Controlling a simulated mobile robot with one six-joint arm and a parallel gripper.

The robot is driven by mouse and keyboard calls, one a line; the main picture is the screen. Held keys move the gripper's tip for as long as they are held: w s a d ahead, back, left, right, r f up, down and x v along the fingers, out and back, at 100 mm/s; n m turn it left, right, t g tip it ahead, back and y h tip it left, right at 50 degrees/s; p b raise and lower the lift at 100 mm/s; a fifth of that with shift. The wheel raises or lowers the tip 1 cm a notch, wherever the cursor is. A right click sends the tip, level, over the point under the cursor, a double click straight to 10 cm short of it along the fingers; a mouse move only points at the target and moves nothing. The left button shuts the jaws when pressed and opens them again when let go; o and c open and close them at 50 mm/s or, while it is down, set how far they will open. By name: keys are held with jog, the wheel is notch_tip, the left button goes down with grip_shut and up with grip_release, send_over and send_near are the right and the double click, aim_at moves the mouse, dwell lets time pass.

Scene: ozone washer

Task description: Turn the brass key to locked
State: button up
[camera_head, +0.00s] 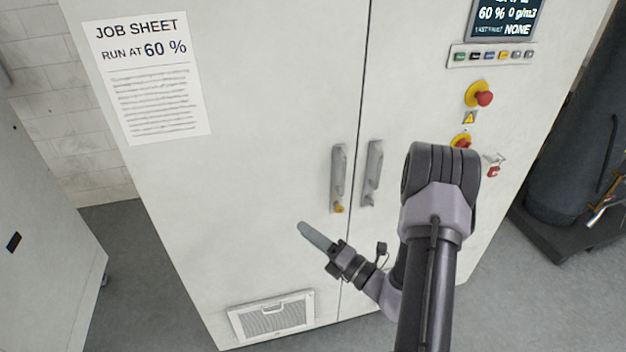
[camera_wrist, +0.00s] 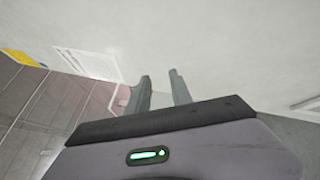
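The brass key (camera_head: 339,208) is a small yellow piece at the lower end of the left door handle (camera_head: 338,172) on the pale cabinet. It is too small in the head view to read its turn position. My gripper (camera_head: 302,226) is in front of the left door, to the left of the key and slightly lower, apart from it. In the wrist view my gripper (camera_wrist: 160,77) shows two grey fingers with an empty gap between them. The key does not show in the wrist view.
The right door handle (camera_head: 372,173) stands beside the seam. A vent grille (camera_head: 271,316) is low on the left door, and a job sheet (camera_head: 148,77) is higher up. Red stop buttons (camera_head: 484,98) are at the right. A dark cylinder (camera_head: 577,150) stands beyond the cabinet.

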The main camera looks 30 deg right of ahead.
jog(key=s+d+f+m+h+p, duration=0.1)
jog(key=s+d+f+m+h, duration=0.2)
jog(key=d+f+m+h, duration=0.35)
jog(key=m+g+h, duration=0.1)
jog(key=m+h, duration=0.4)
send_near(339, 209)
jog(key=x, duration=0.8)
jog(key=shift+w+d, duration=0.15)
jog(key=shift+f+y, duration=0.1)
jog(key=shift+y, duration=0.15)
grip_shut()
